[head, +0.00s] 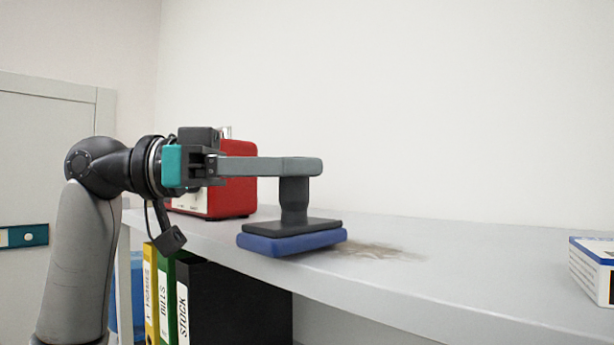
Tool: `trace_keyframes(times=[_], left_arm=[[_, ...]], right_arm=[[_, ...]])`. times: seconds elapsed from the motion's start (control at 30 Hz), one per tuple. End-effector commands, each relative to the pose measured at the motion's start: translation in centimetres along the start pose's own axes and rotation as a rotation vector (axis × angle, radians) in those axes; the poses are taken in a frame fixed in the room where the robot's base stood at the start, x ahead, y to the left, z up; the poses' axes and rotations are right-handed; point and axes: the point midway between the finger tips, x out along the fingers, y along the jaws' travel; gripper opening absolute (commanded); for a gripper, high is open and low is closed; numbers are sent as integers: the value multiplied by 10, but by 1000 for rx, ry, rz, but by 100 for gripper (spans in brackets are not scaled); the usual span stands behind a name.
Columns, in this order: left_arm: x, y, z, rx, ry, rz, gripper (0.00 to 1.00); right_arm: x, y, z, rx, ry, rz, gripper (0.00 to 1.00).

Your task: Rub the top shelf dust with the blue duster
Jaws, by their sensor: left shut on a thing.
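The blue duster has a grey handle (270,167), a dark post and a flat blue pad (292,243). My left gripper (212,166) is shut on the left end of the handle. The pad is slightly tilted and sits over the front part of the top shelf (450,275). I cannot tell whether it touches the surface. A brown smear of dust (372,251) lies on the shelf just right of the pad; the pad may hide some of its left end. My right gripper is not in view.
A red box-shaped appliance (238,180) stands on the shelf behind my left gripper. A white and blue box (592,268) stands at the right edge. Several binders (182,300) stand below the shelf at left. The shelf between dust and box is clear.

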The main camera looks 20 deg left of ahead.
Motion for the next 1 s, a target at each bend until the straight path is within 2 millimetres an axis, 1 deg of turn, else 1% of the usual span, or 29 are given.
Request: trace_keyframes(times=[0.13, 0.4, 0.5, 0.67, 1.0], left_arm=[[-3, 0, -1, 0, 1, 1, 0], [-16, -14, 2, -1, 2, 0, 0], [-18, -15, 2, 2, 2, 2, 0], [-14, -20, 2, 0, 2, 2, 0], [5, -40, 4, 0, 2, 2, 0]], right_arm=[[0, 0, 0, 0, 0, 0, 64], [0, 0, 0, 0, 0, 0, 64], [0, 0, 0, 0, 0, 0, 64], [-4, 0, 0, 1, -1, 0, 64], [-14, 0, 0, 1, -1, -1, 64]])
